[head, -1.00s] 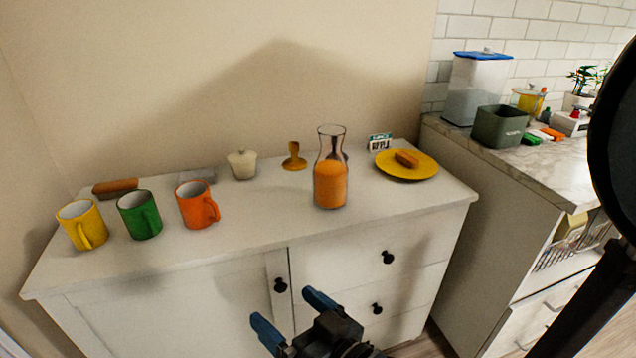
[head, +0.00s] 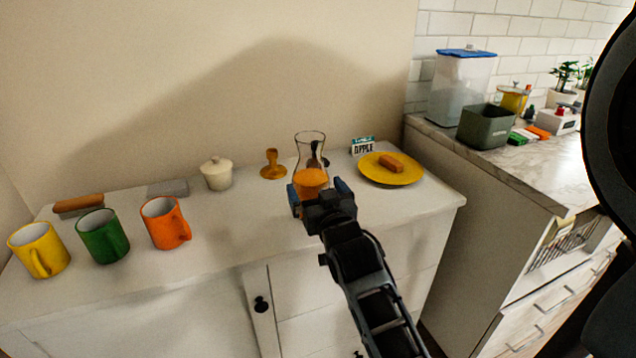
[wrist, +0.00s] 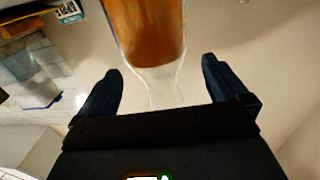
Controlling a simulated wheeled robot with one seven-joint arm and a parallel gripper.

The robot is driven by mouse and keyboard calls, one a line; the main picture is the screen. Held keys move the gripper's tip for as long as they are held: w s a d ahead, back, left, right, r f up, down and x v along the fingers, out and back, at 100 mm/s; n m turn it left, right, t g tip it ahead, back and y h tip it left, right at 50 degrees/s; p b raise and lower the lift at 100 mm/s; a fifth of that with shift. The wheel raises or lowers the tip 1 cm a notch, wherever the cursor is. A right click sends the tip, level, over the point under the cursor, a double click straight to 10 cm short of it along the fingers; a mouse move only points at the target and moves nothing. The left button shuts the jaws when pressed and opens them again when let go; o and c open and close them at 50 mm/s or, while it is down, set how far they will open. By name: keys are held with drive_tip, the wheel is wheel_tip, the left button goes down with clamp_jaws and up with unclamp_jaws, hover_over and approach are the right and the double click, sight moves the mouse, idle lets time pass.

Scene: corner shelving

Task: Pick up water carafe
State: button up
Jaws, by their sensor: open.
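The water carafe (head: 310,176) is clear glass with orange contents in its lower part. It stands upright on the white cabinet top, and my gripper hides its lower part in the head view. My gripper (head: 320,189) is open, with its blue fingers in front of the carafe. In the wrist view the carafe (wrist: 148,32) shows at the top centre, its glass neck reaching toward the space between the open fingers of my gripper (wrist: 162,85). Nothing is gripped. I cannot tell whether a finger touches the glass.
Yellow (head: 38,250), green (head: 102,236) and orange (head: 165,223) mugs stand left on the cabinet top (head: 215,245). A lidded pot (head: 217,174) and a wooden stamp-like object (head: 273,165) stand left of the carafe. A yellow plate (head: 405,176) and a small sign (head: 361,147) are close on its right.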

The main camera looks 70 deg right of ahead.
sight(310, 172)
drive_tip(key=x, duration=0.3)
drive_tip(key=p+x, duration=0.1)
drive_tip(key=x, duration=0.2)
drive_tip(key=shift+d, duration=0.45)
drive_tip(key=c, duration=1.8)
drive_tip(key=shift+r, duration=0.15)
drive_tip(key=shift+c, duration=0.3)
drive_tip(key=shift+r, duration=0.15)
